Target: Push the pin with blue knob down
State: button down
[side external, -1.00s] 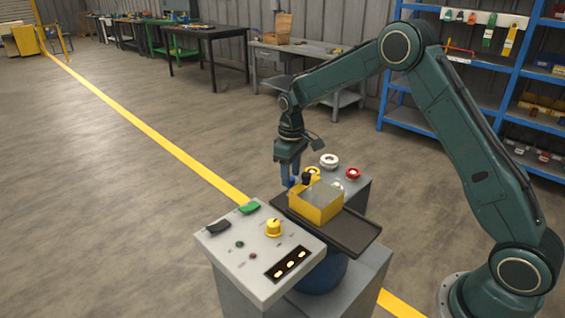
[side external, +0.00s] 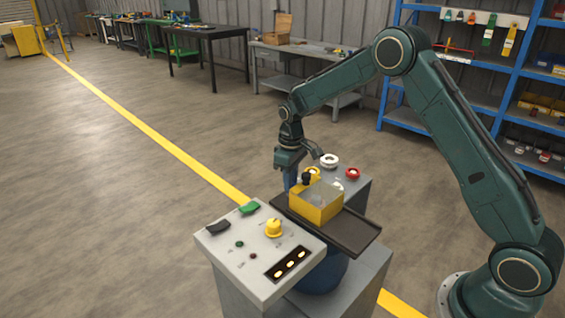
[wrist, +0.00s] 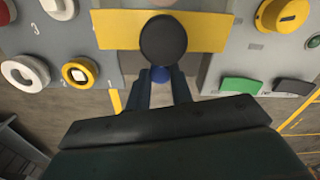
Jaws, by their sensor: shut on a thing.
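The blue knob (wrist: 160,75) of the pin shows in the wrist view between my fingertips, just below a larger round black knob (wrist: 163,38). My gripper (wrist: 160,88) is shut on the blue knob. In the side view my gripper (side external: 290,184) points down at the left side of the yellow box (side external: 316,208), close beside it. The black knob also shows there (side external: 306,178) above the box. The pin's shaft is hidden, and the blue knob cannot be clearly told from my fingers in the side view.
The box sits on a dark tray (side external: 355,232) between two grey consoles. The near console (side external: 250,250) carries a yellow knob (side external: 273,228) and green and black switches. Behind stand white (side external: 329,160) and red (side external: 352,173) round controls. Open floor lies to the left.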

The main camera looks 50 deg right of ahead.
jog(key=shift+f, duration=0.6)
jog(key=c, duration=1.2)
grip_release()
jog(key=shift+r, duration=0.1)
notch_tip(320, 180, up, 14)
jog(key=shift+f, duration=0.2)
